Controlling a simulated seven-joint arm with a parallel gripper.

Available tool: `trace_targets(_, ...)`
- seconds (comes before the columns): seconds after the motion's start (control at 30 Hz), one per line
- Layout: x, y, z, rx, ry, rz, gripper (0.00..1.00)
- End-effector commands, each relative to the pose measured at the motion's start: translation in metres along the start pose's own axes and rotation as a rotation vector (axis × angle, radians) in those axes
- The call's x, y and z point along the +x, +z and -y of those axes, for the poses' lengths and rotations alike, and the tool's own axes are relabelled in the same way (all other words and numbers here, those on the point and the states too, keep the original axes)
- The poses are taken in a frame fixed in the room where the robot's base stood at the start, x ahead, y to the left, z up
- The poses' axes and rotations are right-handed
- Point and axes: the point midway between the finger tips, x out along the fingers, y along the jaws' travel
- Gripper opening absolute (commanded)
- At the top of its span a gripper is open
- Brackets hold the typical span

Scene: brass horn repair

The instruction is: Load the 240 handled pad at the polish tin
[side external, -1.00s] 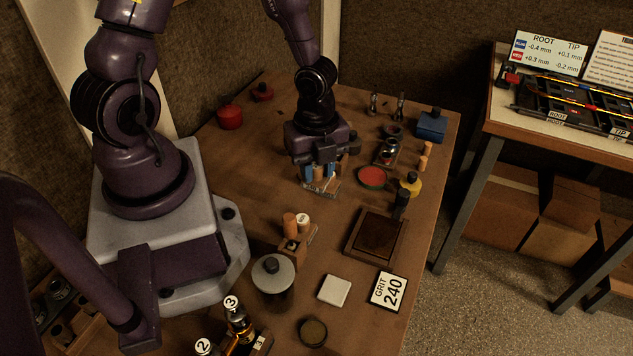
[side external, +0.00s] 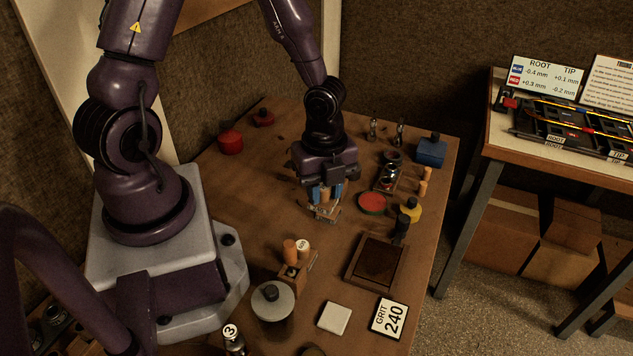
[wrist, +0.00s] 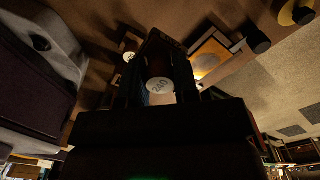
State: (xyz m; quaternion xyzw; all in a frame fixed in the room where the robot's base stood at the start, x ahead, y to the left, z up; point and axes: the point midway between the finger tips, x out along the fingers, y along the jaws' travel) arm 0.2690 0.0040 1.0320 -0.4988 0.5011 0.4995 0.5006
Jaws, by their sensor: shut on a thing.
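My gripper (side external: 326,197) is over the middle of the bench in the side view, its jaws shut on a handled pad. In the wrist view the pad's pale round end (wrist: 160,86), marked 240, shows between the dark fingers. In the side view the pad is largely hidden by the gripper. I cannot tell there whether it touches the bench. A shallow red-rimmed round tin (side external: 372,203) with a reddish surface sits to the right of the gripper, apart from it. It may be the polish tin, but no label is readable.
A small rack holds an orange handle (side external: 290,249) and a white-topped one nearer the camera. A framed brown tray (side external: 376,262), a yellow pot (side external: 413,211) with a black knob, a white block (side external: 335,318), and a GRIT 240 card (side external: 389,317) stand around. Bare bench (side external: 245,190) lies left.

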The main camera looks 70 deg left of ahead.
Motion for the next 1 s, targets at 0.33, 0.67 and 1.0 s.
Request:
trace_targets(0.33,0.018,0.021,0.101,-0.044,-0.002,-0.003,0.09)
trace_targets(0.67,0.014,0.046,0.134,-0.009,0.001,-0.001,0.09)
trace_targets(1.0,0.046,0.046,0.133,-0.002,0.002,-0.002,0.09)
